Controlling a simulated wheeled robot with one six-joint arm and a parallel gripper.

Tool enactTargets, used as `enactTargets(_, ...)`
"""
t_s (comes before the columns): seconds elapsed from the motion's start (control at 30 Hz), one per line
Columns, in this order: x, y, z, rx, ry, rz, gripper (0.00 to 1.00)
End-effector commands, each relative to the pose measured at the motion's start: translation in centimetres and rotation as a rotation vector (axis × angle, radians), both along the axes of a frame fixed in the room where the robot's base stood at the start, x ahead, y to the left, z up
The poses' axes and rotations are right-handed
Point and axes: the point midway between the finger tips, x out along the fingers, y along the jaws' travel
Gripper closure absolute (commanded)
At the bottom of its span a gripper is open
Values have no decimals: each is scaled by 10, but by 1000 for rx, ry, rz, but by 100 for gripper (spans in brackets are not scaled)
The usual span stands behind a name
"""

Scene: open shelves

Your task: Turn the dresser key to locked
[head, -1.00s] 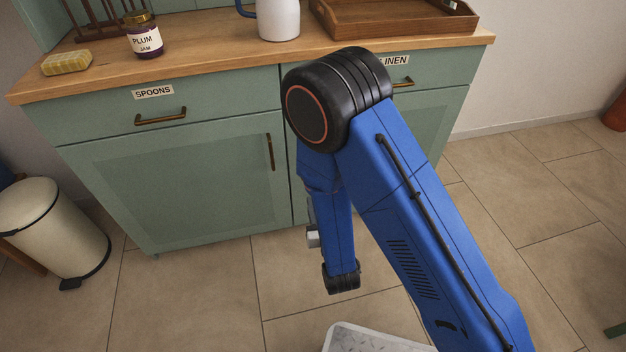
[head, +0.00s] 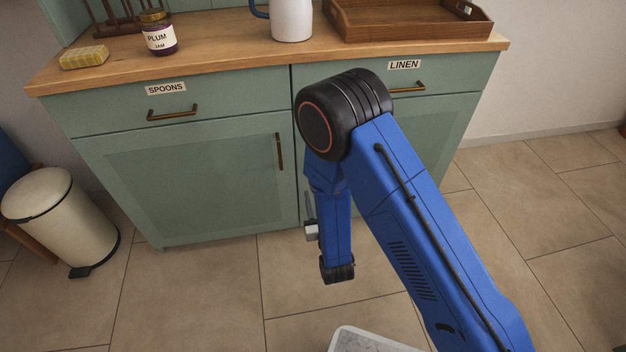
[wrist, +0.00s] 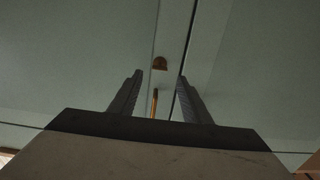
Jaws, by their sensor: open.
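The dresser (head: 190,180) is a green cabinet with a wooden top, two drawers labelled SPOONS and LINEN, and doors below. In the wrist view its green front (wrist: 75,55) fills most of the picture, with a vertical seam near the middle. My gripper (wrist: 160,76) is open, its two dark fingers pointing at this front. A small brass piece (wrist: 160,63) shows just beyond the fingertips; I cannot tell whether it is the key. A thin brass bar (wrist: 154,103) shows between the fingers. In the head view my arm hides the middle of the dresser, and no key can be made out.
A jam jar (head: 159,38), a yellow sponge-like block (head: 84,57), a white jug (head: 292,20) and a wooden tray (head: 410,30) stand on the top. A cream pedal bin (head: 62,215) stands at the left. The tiled floor (head: 540,230) at the right is clear.

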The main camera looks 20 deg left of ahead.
Motion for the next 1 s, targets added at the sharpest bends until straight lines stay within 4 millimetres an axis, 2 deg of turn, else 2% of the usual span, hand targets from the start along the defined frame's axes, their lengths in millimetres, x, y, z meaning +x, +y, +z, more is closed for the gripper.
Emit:
enactTargets(0.3,48,28,0,1,-2,-2,56)
enactTargets(0.5,66,40,0,1,0,-2,56)
enactTargets(0.93,74,45,0,0,0,-1,56)
enactTargets(0.97,73,45,0,0,0,-1,61)
enactTargets(1.0,73,45,0,0,0,-1,71)
